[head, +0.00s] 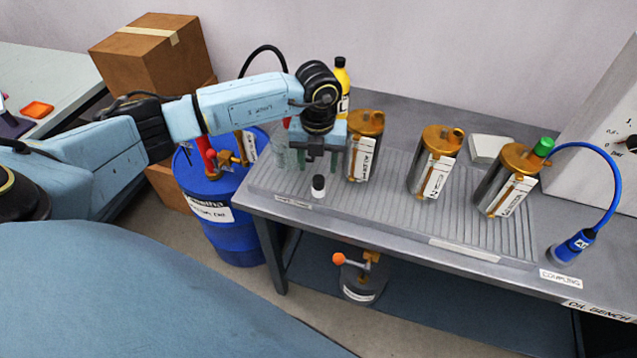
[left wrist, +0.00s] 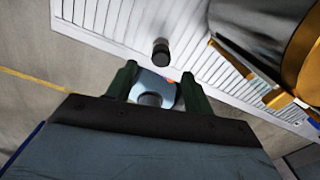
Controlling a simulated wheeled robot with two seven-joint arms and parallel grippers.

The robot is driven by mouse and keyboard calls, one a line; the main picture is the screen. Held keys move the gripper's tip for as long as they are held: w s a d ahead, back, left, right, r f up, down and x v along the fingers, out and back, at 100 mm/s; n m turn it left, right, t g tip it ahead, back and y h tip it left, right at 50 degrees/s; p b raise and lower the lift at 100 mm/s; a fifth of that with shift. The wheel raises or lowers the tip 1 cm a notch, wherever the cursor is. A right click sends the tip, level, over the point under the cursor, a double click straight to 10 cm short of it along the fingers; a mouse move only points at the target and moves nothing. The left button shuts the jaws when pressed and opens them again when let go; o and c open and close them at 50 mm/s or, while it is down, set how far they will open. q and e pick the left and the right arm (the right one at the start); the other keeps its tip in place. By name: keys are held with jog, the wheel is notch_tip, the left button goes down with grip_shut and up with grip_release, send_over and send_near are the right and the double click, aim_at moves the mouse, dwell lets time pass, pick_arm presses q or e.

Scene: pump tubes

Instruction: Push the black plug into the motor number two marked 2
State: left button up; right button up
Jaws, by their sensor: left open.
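The black plug (head: 318,186), a small cylinder with a black top and a white lower part, stands on the ribbed grey tray near its front left edge. In the left wrist view the plug (left wrist: 161,52) shows just beyond the fingertips. My left gripper (head: 319,163) is open and empty, pointing down close above and behind the plug; its green fingers (left wrist: 160,82) are apart. Three gold-topped motors stand in a row: left motor (head: 364,146), middle motor (head: 434,162), right motor (head: 508,180). Their labels are too small to read surely. My right gripper is not in view.
The ribbed tray (head: 385,205) lies on the grey bench. A green fitting (head: 543,147) sits on the right motor, with a blue hose (head: 614,190) nearby. A yellow bottle (head: 341,85) stands behind my left gripper. A blue drum (head: 235,235) stands left of the bench.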

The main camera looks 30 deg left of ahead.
aim_at(319, 178)
pick_arm(q)
jog(key=shift+w+f, duration=0.1)
jog(key=shift+f, duration=2.9)
jog(key=c, duration=1.1)
